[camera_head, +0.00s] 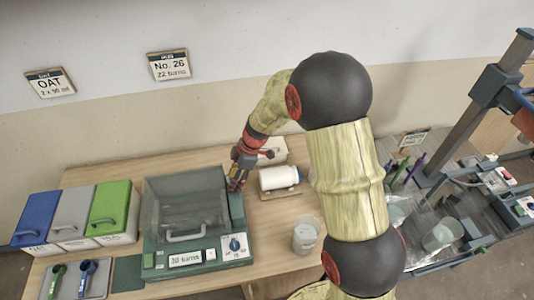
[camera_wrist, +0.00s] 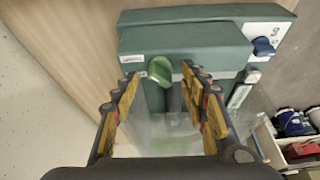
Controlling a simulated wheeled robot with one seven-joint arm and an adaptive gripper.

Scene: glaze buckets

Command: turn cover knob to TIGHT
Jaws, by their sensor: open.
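The dark green machine (camera_head: 160,262) stands on the wooden table with a clear cover (camera_head: 180,210) that has a pale handle. A green knob (camera_wrist: 160,71) sits on top of the machine's green housing (camera_wrist: 195,42) in the wrist view. My gripper (camera_wrist: 160,76) is open, with its fingertips on either side of the green knob; I cannot tell whether they touch it. In the head view my gripper (camera_head: 238,178) is at the machine's back right corner and hides the knob. No TIGHT marking is readable. A blue dial (camera_head: 234,244) is on the front panel beside a "30 turns" display.
Blue, grey and green lidded bins (camera_head: 112,208) stand left of the machine. A tray with scoops (camera_head: 80,280) lies in front of them. A white jar (camera_head: 279,178) lies on a stand to the right, with a clear cup (camera_head: 306,235) nearer. My arm covers the right middle.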

